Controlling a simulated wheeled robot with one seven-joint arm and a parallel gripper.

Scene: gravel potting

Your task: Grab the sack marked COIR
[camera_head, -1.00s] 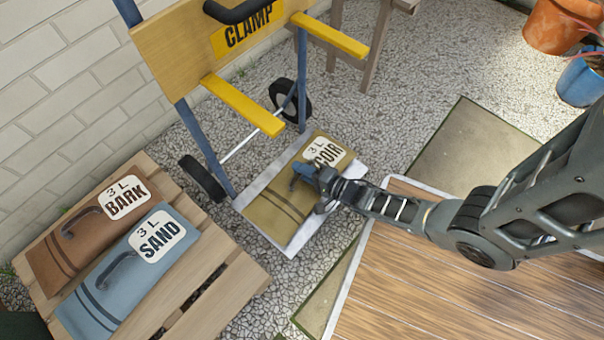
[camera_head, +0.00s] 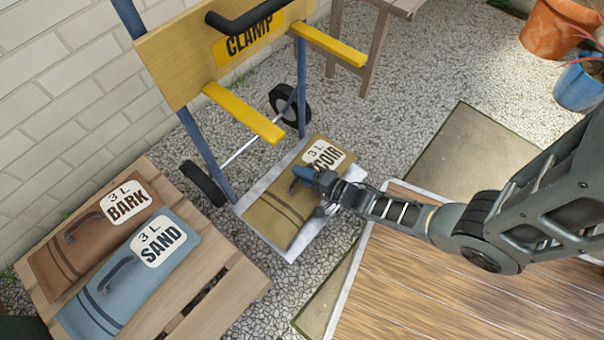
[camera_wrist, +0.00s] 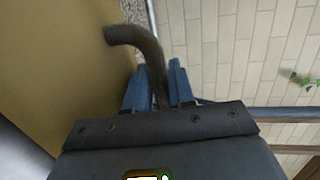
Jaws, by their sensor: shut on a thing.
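The COIR sack (camera_head: 281,205) is olive-tan with dark stripes and a white "3 L COIR" label. In the head view it lies flat on the pale toe plate (camera_head: 262,238) of the hand truck. My gripper (camera_head: 302,178) is over the sack's middle. In the wrist view, my gripper (camera_wrist: 160,92) has its blue fingers shut on the dark curved handle (camera_wrist: 140,38), beside the sack's tan face (camera_wrist: 55,70). In the head view the gripper hides most of this handle.
The hand truck has a wooden CLAMP board (camera_head: 215,55) and two yellow arms (camera_head: 243,112) above the sack. BARK (camera_head: 95,235) and SAND (camera_head: 130,275) sacks lie on a slatted pallet (camera_head: 225,290) at left. Wooden decking (camera_head: 440,290) is at lower right, with gravel between.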

